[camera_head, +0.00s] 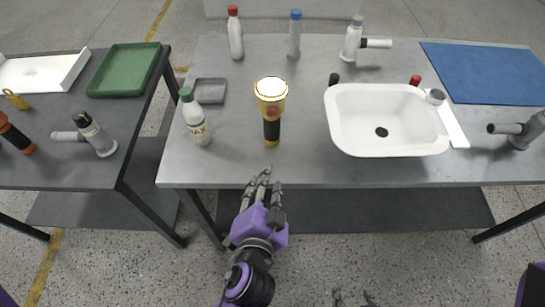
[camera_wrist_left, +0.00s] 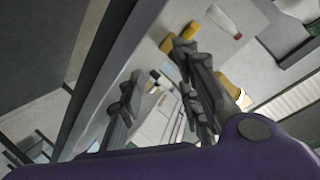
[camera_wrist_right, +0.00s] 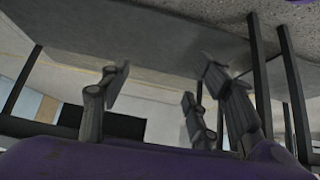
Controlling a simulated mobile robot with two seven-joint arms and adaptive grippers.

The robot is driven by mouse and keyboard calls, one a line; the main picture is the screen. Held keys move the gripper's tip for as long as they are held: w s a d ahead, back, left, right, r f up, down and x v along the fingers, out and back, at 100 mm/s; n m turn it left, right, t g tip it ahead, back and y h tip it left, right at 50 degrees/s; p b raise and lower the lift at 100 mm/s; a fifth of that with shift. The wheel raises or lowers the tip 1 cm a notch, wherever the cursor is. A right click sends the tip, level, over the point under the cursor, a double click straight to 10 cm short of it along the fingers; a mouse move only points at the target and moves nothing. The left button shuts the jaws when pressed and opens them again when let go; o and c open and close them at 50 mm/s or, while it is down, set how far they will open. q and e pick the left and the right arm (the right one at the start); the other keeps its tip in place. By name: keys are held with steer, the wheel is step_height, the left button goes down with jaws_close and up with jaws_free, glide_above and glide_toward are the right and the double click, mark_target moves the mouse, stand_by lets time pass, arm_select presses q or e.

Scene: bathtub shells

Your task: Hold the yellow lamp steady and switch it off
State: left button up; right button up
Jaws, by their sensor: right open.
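A green-capped bottle (camera_head: 195,118) and a grey tray (camera_head: 210,91) stand left of the lamp. A white basin (camera_head: 345,139) stands to its right. Bottles (camera_head: 235,38) line the back. The tabletop (camera_head: 235,165) directly in front of the lamp is clear.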

mark_target(277, 130)
steer(key=w+a+r+n+t+y, duration=0.1)
steer(key=w+r+n+t, duration=0.5)
steer(key=w+r+n, duration=0.75)
steer(key=w+a+r+n+y, duration=0.4)
steer(key=a+n, duration=0.2)
steer(key=n, duration=0.7)
steer(key=w+a+r+n+y, duration=0.4)
steer(key=w+a+n+y, duration=0.15)
steer(key=n, duration=0.75)
steer(key=w+a+n, duration=0.1)
steer(key=w, duration=0.2)
steer(key=w+a, duration=0.1)
steer(key=w, duration=0.3)
steer(key=w+a+r+n+t, duration=0.1)
steer(key=w+a, duration=0.1)
steer(key=w, duration=0.1)
steer(key=shift+w+a+n+h, duration=0.1)
steer(key=shift+w+n+h, duration=0.15)
steer(key=shift+n, duration=0.1)
arm_select(q)
step_height(277, 130, up, 11)
steer(key=m+t+y, duration=0.1)
steer(key=t, duration=0.2)
steer(key=shift+w+d+m+t+y, duration=0.3)
steer(key=shift+w+d+t+y, duration=0.1)
steer(key=shift+w+d, duration=0.05)
arm_select(e)
steer(key=shift+x, duration=3.95)
steer(key=shift+r, duration=0.1)
